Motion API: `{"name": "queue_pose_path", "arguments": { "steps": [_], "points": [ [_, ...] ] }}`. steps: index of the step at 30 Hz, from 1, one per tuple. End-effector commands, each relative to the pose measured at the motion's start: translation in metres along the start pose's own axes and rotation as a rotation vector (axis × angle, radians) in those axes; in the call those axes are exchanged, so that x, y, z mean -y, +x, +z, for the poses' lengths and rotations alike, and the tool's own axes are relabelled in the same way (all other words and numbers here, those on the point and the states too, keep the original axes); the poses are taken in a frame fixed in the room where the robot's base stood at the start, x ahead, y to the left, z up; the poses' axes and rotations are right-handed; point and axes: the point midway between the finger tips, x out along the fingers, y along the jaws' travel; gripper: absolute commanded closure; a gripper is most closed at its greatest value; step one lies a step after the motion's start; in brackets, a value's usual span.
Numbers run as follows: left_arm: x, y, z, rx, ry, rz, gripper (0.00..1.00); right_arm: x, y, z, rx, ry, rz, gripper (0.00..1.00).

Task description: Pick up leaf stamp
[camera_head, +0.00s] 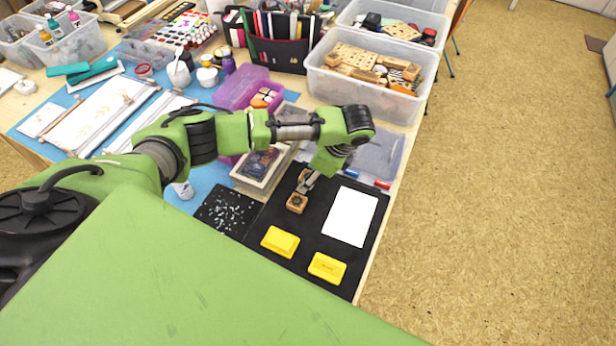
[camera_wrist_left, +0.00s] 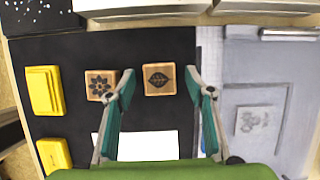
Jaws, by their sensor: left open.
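The leaf stamp (camera_wrist_left: 159,79) is a small wooden block with a dark leaf print on top, lying on the black mat (camera_wrist_left: 60,130). In the left wrist view it appears between the two fingertips of my left gripper (camera_wrist_left: 159,73), which is open and empty, with a gap on each side. The flower stamp (camera_wrist_left: 101,84) sits just left of the left finger in that view. In the head view my left gripper (camera_head: 308,183) hangs over the mat beside the flower stamp (camera_head: 296,202) and mostly hides the leaf stamp. My right gripper is not seen.
Two yellow inkpads (camera_head: 280,242) (camera_head: 327,267) and a white paper (camera_head: 350,216) lie on the mat. A wooden tray (camera_head: 245,183) stands near the mat's far left side. A clear bin of wooden blocks (camera_head: 345,92) stands behind. The table edge is close on the right.

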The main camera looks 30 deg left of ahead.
Motion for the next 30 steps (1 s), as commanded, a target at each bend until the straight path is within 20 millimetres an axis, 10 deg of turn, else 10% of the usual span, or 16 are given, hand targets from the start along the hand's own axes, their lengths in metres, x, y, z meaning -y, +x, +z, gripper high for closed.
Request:
{"name": "queue_pose_path", "arguments": {
  "steps": [6, 11, 30],
  "points": [
    [0.000, 0.001, 0.000, 0.000, 0.000, 0.000, 0.51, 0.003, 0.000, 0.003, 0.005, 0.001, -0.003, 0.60],
    [0.000, 0.001, 0.000, 0.000, 0.000, 0.000, 0.88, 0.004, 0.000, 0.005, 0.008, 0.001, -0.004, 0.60],
    [0.001, -0.024, 0.009, -0.002, 0.000, -0.001, 0.88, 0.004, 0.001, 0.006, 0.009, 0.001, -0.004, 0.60]
  ]
}}
